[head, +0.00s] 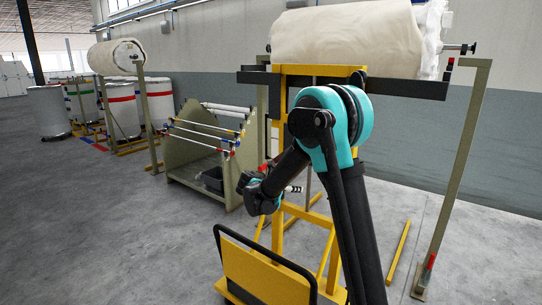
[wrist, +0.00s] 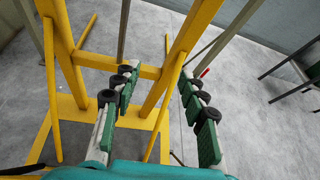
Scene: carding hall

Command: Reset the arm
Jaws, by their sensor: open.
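My gripper (wrist: 158,84) is open and empty in the wrist view, its green-padded fingers spread apart with a yellow frame behind them. In the head view my teal and black arm rises at the right of centre, bends at a high elbow and comes down to the wrist. There my gripper (head: 292,189) shows only in small part, in front of the yellow frame (head: 322,262). I cannot tell in the head view whether it touches the frame.
A large cream roll (head: 345,42) lies on a dark bar between green posts (head: 455,170). A green rack (head: 200,165) with several rods stands to the left. White drums (head: 122,110) and another roll (head: 115,57) are farther back. The floor at the left front is clear.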

